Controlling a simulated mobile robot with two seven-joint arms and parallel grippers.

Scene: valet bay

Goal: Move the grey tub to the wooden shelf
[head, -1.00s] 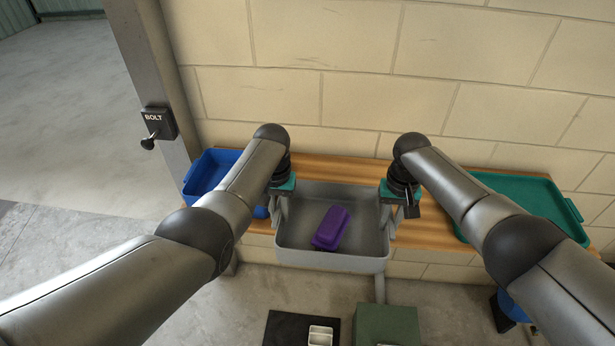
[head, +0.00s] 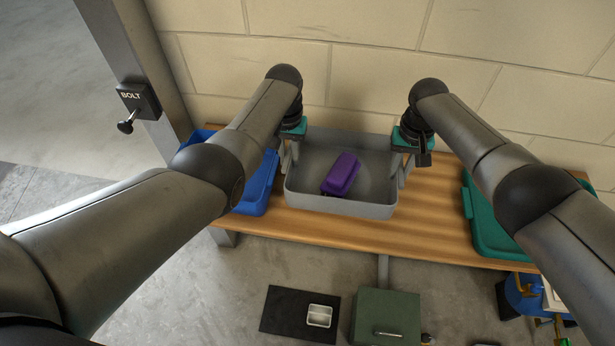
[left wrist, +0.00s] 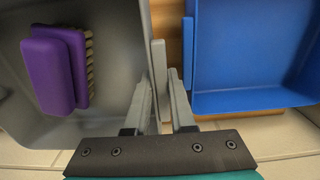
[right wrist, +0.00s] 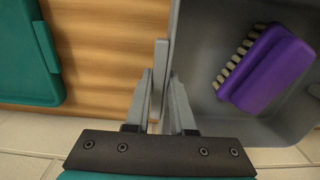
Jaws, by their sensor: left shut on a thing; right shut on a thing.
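The grey tub (head: 340,206) is over the wooden shelf (head: 440,205), between a blue tray and a green tray. A purple brush (head: 341,174) lies inside it, its bristles showing in the left wrist view (left wrist: 55,72). My left gripper (head: 289,158) is shut on the tub's left side handle (left wrist: 158,75). My right gripper (head: 402,170) is shut on its right side handle (right wrist: 160,70). The tub looks level. I cannot tell whether its underside touches the shelf or hangs just above it.
The blue tray (head: 258,190) is close to the tub's left side. The green tray (head: 490,225) is further off on the right, with bare shelf between. A block wall (head: 370,60) stands behind. A green box (head: 386,315) and black mat (head: 285,312) are on the floor below.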

